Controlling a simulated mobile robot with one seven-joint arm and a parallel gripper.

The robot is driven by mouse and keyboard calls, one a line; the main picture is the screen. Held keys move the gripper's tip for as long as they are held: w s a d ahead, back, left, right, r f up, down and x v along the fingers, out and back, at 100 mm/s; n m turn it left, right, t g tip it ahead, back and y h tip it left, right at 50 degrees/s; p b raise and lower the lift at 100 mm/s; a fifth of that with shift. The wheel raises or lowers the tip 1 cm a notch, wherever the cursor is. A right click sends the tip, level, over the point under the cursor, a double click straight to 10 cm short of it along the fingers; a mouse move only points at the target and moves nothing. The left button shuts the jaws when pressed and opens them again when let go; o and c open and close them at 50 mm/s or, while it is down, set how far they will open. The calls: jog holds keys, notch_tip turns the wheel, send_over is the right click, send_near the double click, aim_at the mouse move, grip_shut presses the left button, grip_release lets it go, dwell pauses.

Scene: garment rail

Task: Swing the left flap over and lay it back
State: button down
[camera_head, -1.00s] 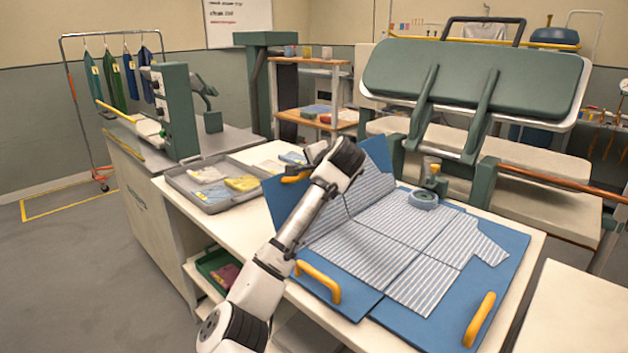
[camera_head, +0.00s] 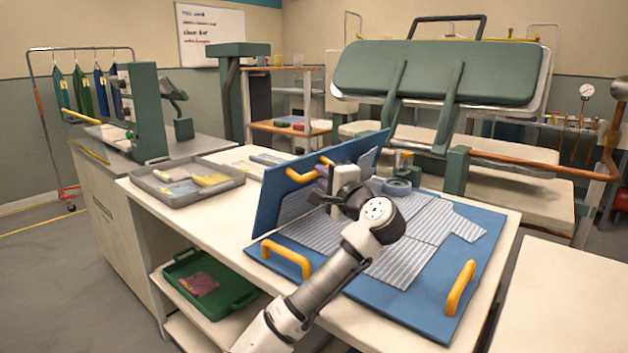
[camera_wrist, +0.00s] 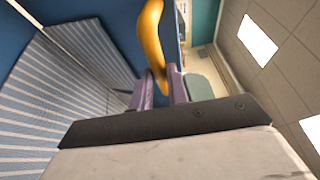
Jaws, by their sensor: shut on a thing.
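The left flap (camera_head: 268,208) is a blue panel of the folding board, raised steeply on edge at the board's left side. A yellow handle (camera_head: 299,175) sits near its top; it also shows in the wrist view (camera_wrist: 151,35). My gripper (camera_head: 322,183) is on the flap's right side, its purple fingers (camera_wrist: 161,88) shut on this handle. A grey-and-white striped shirt (camera_head: 435,232) lies on the blue board (camera_head: 478,215), right of the flap. My wrist hides part of the shirt; some striped cloth (camera_wrist: 50,95) shows beside the flap in the wrist view.
Other yellow handles stand at the front (camera_head: 287,258) and right (camera_head: 460,288). A grey tray (camera_head: 160,192) with folded cloths is at left on the white table (camera_head: 218,215). A green press (camera_head: 430,72) stands behind.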

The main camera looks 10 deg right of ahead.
jog(key=shift+s+d+f, duration=0.25)
jog(key=shift+s+f, duration=0.05)
jog(key=shift+f, duration=0.15)
jog(key=c, duration=1.4)
grip_release()
jog(key=shift+w+f, duration=0.1)
jog(key=shift+o, duration=0.2)
jog(key=b+v, duration=0.2)
jog(key=v, duration=1.2)
